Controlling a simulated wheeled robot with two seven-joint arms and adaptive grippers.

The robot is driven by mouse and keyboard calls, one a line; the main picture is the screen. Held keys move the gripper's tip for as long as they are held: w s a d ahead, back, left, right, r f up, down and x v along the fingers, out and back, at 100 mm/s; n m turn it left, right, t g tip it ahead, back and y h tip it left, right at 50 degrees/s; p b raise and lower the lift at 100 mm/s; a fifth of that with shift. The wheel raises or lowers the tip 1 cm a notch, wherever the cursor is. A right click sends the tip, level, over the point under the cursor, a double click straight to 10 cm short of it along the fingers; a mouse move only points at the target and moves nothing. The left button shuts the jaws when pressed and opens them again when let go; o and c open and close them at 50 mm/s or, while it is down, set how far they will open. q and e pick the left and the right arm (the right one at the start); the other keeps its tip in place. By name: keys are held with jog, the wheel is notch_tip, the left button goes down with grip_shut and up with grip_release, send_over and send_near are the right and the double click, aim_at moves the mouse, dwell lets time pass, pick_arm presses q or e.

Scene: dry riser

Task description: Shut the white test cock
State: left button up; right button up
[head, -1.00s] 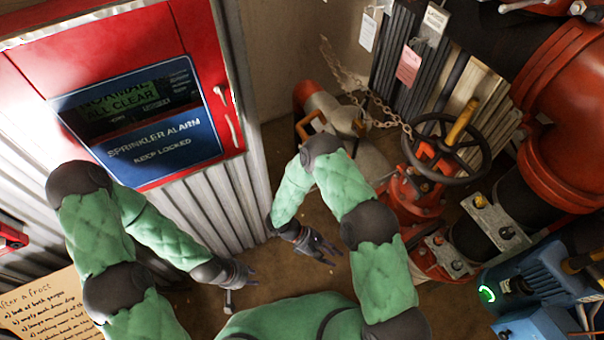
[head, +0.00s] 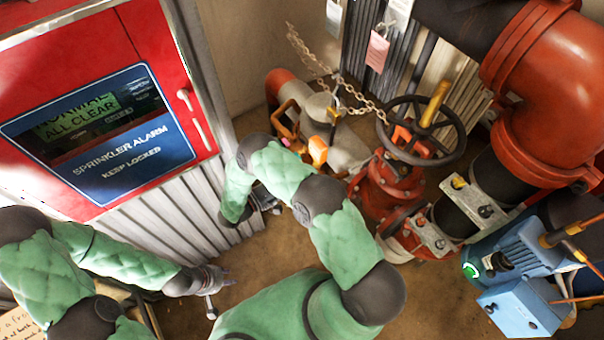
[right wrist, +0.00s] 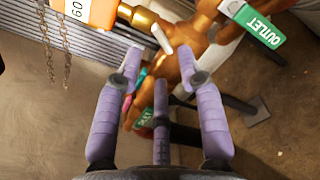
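In the right wrist view a small white lever (right wrist: 162,38), which looks like the white test cock, sticks out from an orange-brown valve body (right wrist: 186,62). My right gripper (right wrist: 160,76) is open, its purple fingers spread in front of that body, with nothing clearly held. Pink and blue bits show near the left finger; I cannot tell whether any finger touches them. In the head view my right gripper (head: 266,200) is partly hidden by its own arm, below the pipework. My left gripper (head: 222,280) is low by the cabinet, its finger ends apart; a small metal piece shows beside it.
A green OUTLET tag (right wrist: 258,26) and an orange labelled block (right wrist: 92,10) flank the valve. A chain (head: 335,85) hangs by a black handwheel (head: 420,130). The red alarm cabinet (head: 110,120) stands left, a blue unit (head: 520,255) right. Brown floor lies between.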

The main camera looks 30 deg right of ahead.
jog(key=shift+w+d, duration=0.2)
jog(key=shift+d, duration=2.3)
grip_shut()
